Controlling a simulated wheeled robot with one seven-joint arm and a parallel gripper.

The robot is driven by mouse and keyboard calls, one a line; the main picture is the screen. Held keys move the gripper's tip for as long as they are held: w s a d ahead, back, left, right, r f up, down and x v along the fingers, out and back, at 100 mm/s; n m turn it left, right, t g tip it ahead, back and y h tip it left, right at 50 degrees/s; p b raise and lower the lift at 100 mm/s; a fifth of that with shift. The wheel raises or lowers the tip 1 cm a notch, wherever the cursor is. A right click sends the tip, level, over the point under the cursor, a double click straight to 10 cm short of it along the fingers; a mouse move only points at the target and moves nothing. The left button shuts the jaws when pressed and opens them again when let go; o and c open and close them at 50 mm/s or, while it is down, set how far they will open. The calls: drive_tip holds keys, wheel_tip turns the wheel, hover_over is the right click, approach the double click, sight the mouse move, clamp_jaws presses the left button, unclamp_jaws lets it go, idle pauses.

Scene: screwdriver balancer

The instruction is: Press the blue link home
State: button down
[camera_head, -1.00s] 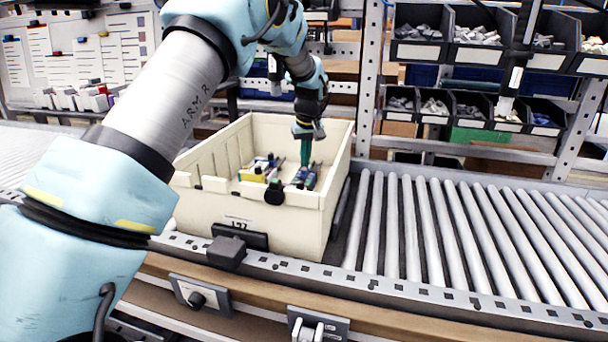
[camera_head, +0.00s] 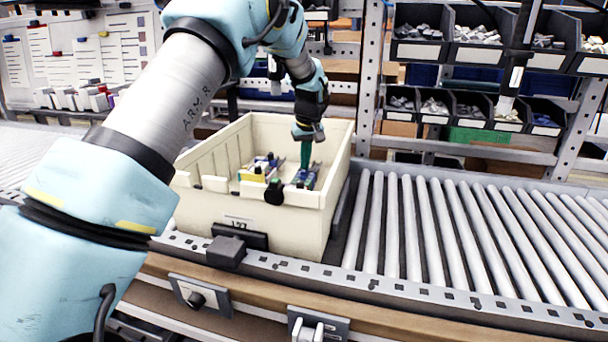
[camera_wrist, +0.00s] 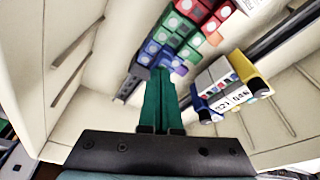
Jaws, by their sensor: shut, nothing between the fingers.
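My gripper (camera_head: 306,166) reaches down into the cream bin (camera_head: 268,238). Its two green fingers are together and empty; they also show in the wrist view (camera_wrist: 163,76). In the wrist view the fingertips are at the blue links (camera_wrist: 152,48), which form the near part of a strip of blocks. Whether they touch is hard to tell. Green links (camera_wrist: 178,32) and red links (camera_wrist: 203,20) lie beyond them in the strip. The fingers hide part of the blue end. In the head view the strip is small, below the fingertips.
A grey, yellow and blue part (camera_wrist: 222,88) with a printed label lies right of the fingers in the bin. The bin walls (camera_wrist: 75,60) rise around the gripper. The roller conveyor (camera_head: 470,235) to the right is clear. Parts bins (camera_head: 460,50) stand behind.

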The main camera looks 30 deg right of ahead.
drive_tip(key=shift+r+p, duration=1.7)
drive_tip(key=shift+r, duration=0.85)
